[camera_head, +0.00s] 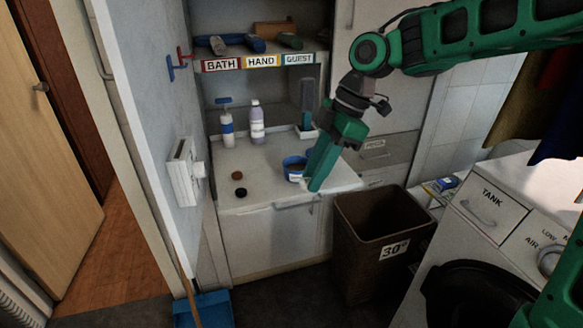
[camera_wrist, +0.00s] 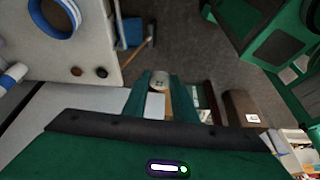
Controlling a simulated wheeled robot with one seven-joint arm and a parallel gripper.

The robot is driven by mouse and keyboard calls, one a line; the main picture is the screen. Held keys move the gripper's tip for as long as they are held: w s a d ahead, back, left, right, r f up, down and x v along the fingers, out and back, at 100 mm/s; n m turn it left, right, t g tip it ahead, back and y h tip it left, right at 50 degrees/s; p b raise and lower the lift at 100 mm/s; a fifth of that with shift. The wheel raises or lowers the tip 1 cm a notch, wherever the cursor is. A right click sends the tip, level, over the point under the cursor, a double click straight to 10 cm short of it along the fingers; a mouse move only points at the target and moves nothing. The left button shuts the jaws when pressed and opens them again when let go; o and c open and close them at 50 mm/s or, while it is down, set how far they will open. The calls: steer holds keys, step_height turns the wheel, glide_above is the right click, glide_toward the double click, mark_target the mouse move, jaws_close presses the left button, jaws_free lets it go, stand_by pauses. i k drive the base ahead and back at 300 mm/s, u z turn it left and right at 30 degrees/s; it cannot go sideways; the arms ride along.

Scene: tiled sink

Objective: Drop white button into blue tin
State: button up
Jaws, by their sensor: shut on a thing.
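The blue tin (camera_head: 295,165) stands open on the light counter near its front right. It also shows at the top left of the wrist view (camera_wrist: 55,18). My green gripper (camera_head: 312,186) is just in front of and to the right of the tin in the head view, near the counter's front edge. In the wrist view, its fingers are shut on the white button (camera_wrist: 158,82), which shows at the fingertips. The button is outside the tin. In the head view the button is too small to make out clearly.
A brown button (camera_head: 237,175) and a black button (camera_head: 240,192) lie on the counter (camera_head: 268,183) left of the tin. A pump bottle (camera_head: 227,130) and a lilac bottle (camera_head: 257,123) stand behind. A brown bin (camera_head: 350,235) stands below on the right.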

mark_target(301, 169)
steer(key=i, duration=0.85)
steer(key=z, duration=0.05)
